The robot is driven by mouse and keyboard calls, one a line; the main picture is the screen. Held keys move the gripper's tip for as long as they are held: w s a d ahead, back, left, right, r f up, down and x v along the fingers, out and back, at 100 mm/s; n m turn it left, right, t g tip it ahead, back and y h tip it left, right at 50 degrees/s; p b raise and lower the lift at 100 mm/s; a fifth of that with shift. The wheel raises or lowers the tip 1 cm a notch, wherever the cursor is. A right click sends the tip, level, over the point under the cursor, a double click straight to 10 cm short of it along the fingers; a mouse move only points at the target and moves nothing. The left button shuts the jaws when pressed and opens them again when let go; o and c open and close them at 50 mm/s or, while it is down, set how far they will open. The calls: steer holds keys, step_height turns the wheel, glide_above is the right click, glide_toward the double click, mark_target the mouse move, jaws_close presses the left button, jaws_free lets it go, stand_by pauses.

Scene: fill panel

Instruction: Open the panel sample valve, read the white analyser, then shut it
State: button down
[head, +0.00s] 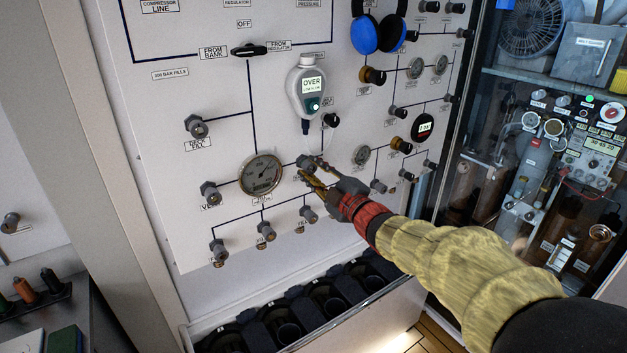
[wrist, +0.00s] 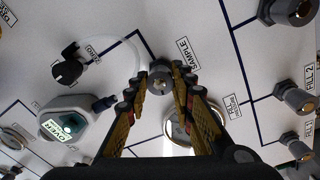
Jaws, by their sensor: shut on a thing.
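The sample valve knob (head: 306,161) is a small grey knob low on the white panel; its SAMPLE label shows beside it in the wrist view. My gripper (head: 314,173) is shut on this knob, with a yellow finger on each side in the wrist view (wrist: 160,84). The knob's end (wrist: 159,82) shows between the fingertips. The white analyser (head: 306,92) hangs on the panel above the knob, and its lit display reads OVER, with smaller unreadable text below. The analyser also shows at lower left in the wrist view (wrist: 68,124). I cannot tell how far the valve is turned.
A large round gauge (head: 261,174) is just left of the knob. Several grey fill valves (head: 266,231) stick out below it. Blue ear defenders (head: 378,34) hang above right.

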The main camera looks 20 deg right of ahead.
steer(key=shift+n+b, duration=0.3)
steer(key=shift+n, duration=0.1)
steer(key=c, duration=1.6)
jaws_free()
steer(key=shift+c, duration=0.2)
steer(key=shift+o, duration=0.7)
steer(key=shift+s, duration=0.1)
steer(key=v, duration=1.1)
steer(key=shift+s+d, duration=0.2)
steer(key=shift+s, duration=0.15)
